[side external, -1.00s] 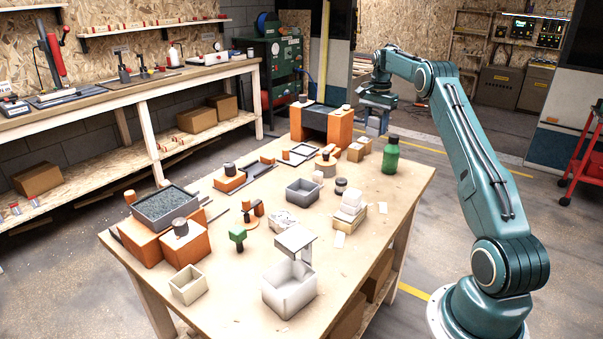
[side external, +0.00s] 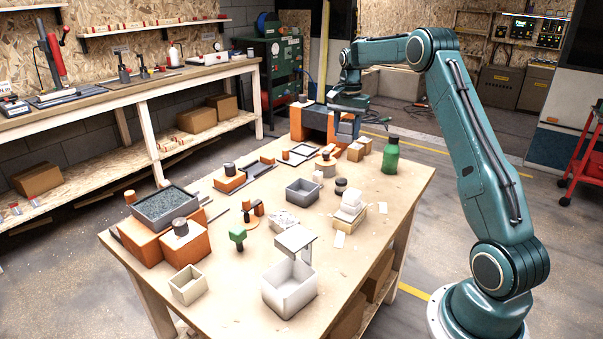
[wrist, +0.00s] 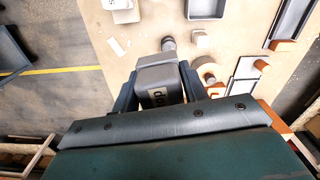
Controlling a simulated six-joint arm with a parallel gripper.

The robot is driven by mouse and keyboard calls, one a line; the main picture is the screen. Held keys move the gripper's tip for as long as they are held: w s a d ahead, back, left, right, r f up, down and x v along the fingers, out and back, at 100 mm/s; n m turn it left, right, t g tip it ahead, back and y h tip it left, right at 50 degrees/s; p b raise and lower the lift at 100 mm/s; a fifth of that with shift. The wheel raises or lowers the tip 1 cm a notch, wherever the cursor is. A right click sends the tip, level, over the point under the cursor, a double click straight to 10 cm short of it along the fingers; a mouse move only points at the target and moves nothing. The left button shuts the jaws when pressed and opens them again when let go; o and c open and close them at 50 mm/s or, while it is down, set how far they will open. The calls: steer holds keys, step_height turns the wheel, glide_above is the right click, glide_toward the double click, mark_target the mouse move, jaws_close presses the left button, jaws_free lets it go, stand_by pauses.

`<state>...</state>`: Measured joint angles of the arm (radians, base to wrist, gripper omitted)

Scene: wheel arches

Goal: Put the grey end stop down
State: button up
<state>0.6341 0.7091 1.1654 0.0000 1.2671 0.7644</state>
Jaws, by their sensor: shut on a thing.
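My gripper (side external: 347,124) hangs over the far end of the table, close to the right side of the orange arch with a dark span (side external: 318,122). It is shut on the grey end stop, a blocky grey piece. In the wrist view the end stop (wrist: 158,84) sits between the two dark fingers, with a partly readable label on its face. Its underside is hidden there. In the side view the gripper and end stop blend together, and I cannot tell how far the end stop is above the table.
A grey bin (side external: 303,191), a dark-lidded jar (side external: 341,186) and a white stack (side external: 350,205) are further forward. A flat dark frame (side external: 303,154) lies left.

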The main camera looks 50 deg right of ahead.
steer(key=s+a+n, duration=0.2)
steer(key=a+n, duration=0.2)
steer(key=a, duration=1.1)
steer(key=n, duration=0.3)
glide_above(324, 262)
steer(key=f, duration=0.1)
steer(key=shift+f, duration=0.1)
steer(key=shift+f, duration=0.1)
step_height(324, 262, down, 16)
steer(key=shift+f, duration=0.1)
steer(key=shift+f, duration=1.8)
steer(key=shift+f, duration=0.15)
